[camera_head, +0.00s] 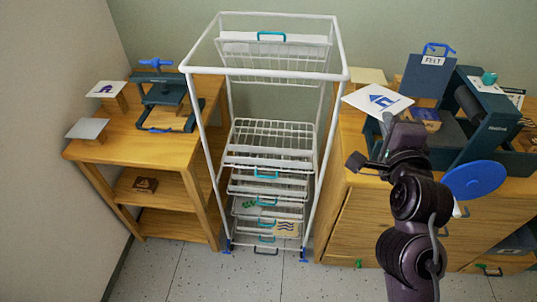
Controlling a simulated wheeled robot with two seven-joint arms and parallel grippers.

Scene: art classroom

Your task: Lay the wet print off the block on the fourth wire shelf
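The print (379,98), a white sheet with a blue house, is face up and slightly tilted above the left end of the right cabinet. My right gripper (388,119) is at its near edge and seems shut on it; the fingertips are partly hidden. The white wire rack (334,135) stands to the left of the print. Its upper wire shelves (273,65) are swung up at the back; the lower ones lie flat, with a clear gap above the top flat shelf (270,133). My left gripper is out of view.
Lower shelves hold a green print (256,204) and a wavy-line print (286,228). The rack's right post (336,150) stands between gripper and shelves. A press (160,95) is on the left table. A felt sign board (427,76) and blue disc (474,180) are at right.

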